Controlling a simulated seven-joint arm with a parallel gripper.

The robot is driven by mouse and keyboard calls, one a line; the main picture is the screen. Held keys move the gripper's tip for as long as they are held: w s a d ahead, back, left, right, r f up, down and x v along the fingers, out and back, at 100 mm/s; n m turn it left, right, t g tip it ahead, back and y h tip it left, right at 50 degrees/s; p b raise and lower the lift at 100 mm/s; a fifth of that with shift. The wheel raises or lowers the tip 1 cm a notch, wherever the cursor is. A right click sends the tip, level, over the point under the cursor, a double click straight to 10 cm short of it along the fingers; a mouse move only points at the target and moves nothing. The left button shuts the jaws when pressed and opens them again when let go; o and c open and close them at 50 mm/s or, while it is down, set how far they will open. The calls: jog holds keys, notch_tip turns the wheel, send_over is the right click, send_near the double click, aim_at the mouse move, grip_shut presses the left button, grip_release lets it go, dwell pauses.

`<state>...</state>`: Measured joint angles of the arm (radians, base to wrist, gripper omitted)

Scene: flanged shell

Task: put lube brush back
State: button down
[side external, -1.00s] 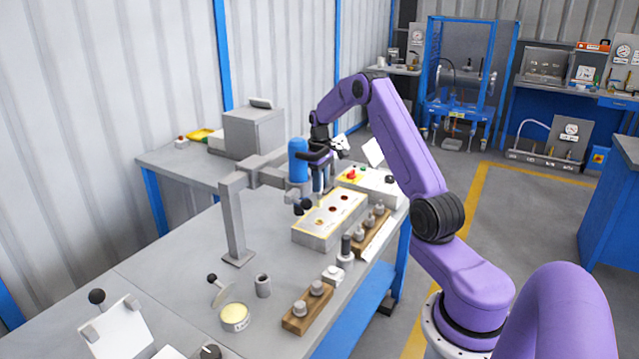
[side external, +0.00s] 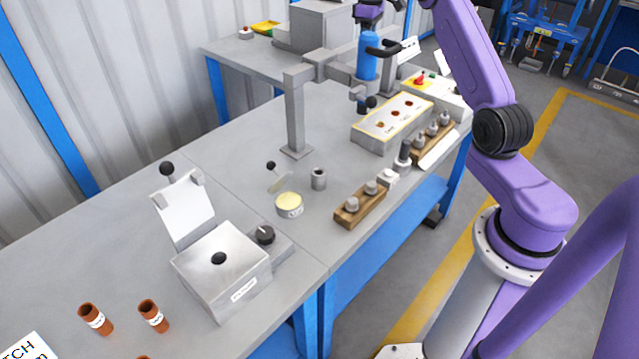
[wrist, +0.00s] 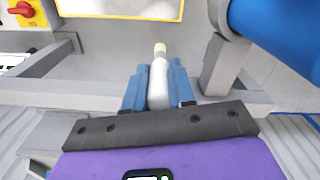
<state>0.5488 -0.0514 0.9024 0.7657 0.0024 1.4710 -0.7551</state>
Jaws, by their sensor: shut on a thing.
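In the wrist view my gripper (wrist: 158,68) has its blue fingers shut on a white, rounded handle with a tan tip, which looks like the lube brush (wrist: 158,92). The tip points away from the gripper, toward the top of the picture. In the side view the fingers and brush cannot be made out; only my dark wrist shows at the top edge, above the blue cylinder. A small open grey cup (side external: 318,180) stands on the bench beside a round tin of pale yellow stuff (side external: 289,206).
A grey press stand (side external: 295,115) carries a blue cylinder (side external: 367,57), which also shows close at the wrist view's right (wrist: 285,35). A box with several holes (side external: 392,125) lies beyond. Wooden blocks with pegs (side external: 360,205) line the front edge. A hinged-lid box (side external: 220,270) stands nearer.

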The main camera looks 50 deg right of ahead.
jog(key=w+a+r+n, duration=0.3)
jog(key=a+r, duration=0.2)
jog(key=r, duration=0.1)
jog(key=w+a+n, duration=0.1)
jog(key=a+n, duration=0.8)
jog(key=a, duration=1.1)
jog(key=shift+m, duration=0.8)
jog(key=shift+s+a+f, duration=0.5)
jog(key=shift+s+f, duration=1.3)
jog(key=shift+f, duration=2.8)
jog(key=shift+s+a+f, duration=0.5)
jog(key=shift+s+f, duration=1.3)
jog(key=shift+f, duration=2.85)
jog(key=shift+s+a+f, duration=0.5)
jog(key=shift+s+f, duration=1.3)
jog(key=shift+f, duration=2.8)
jog(key=shift+f, duration=0.15)
jog(key=c, duration=0.9)
grip_release()
jog(key=shift+c, duration=0.2)
